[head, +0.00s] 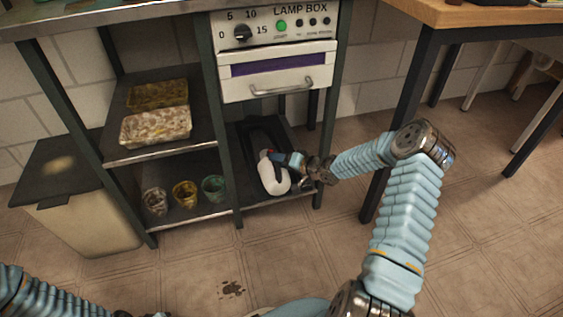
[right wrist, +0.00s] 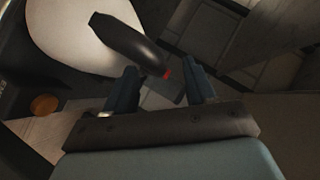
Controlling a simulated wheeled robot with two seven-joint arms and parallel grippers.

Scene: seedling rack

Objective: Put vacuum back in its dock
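The white handheld vacuum (head: 274,178) lies on the lower right shelf of the rack, below the lamp box. In the right wrist view its white body (right wrist: 75,35) and dark handle (right wrist: 130,43) with a red mark show. The black dock appears to be the dark upright shape (head: 262,132) behind it. My right gripper (head: 290,160) is at the handle. In the right wrist view its fingers (right wrist: 163,90) are spread, with the handle's end between them; I see no clear grip.
The lamp box drawer (head: 279,72) hangs above the vacuum, and rack posts stand on both sides. Trays (head: 155,127) and small pots (head: 185,194) fill the left shelves. A bin (head: 85,215) stands left, a wooden-topped table (head: 480,14) right. Floor in front is open.

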